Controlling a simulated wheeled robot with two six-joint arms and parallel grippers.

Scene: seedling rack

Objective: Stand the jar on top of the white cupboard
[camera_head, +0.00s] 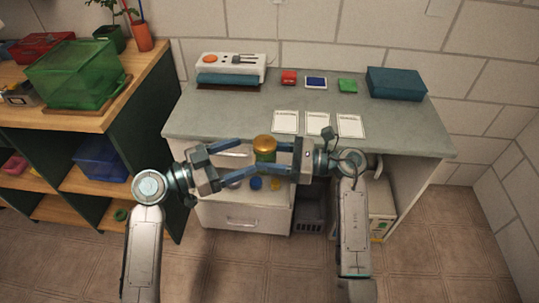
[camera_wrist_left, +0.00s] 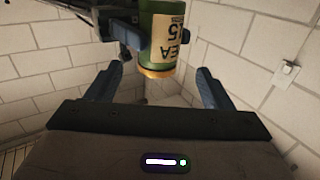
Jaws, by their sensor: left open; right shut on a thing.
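The jar (camera_head: 265,145) is green with a gold lid and a yellow label. My right gripper (camera_head: 268,158) is shut on it and holds it in the air before the desk's front edge. The jar also shows in the left wrist view (camera_wrist_left: 162,35), where its lettering appears upside down. My left gripper (camera_head: 243,158) is open and points at the jar from the left. In its wrist view the jar is ahead of the spread fingers (camera_wrist_left: 160,85). A white drawer unit (camera_head: 245,218) stands under the desk; I cannot tell if it is the white cupboard.
The grey desk (camera_head: 210,115) carries a teal box (camera_head: 396,83), small coloured items and three white cards (camera_head: 317,122). A drawer below it is open with small round things inside. A wooden shelf (camera_head: 90,120) with a green crate (camera_head: 75,75) stands left. The desk's middle is largely clear.

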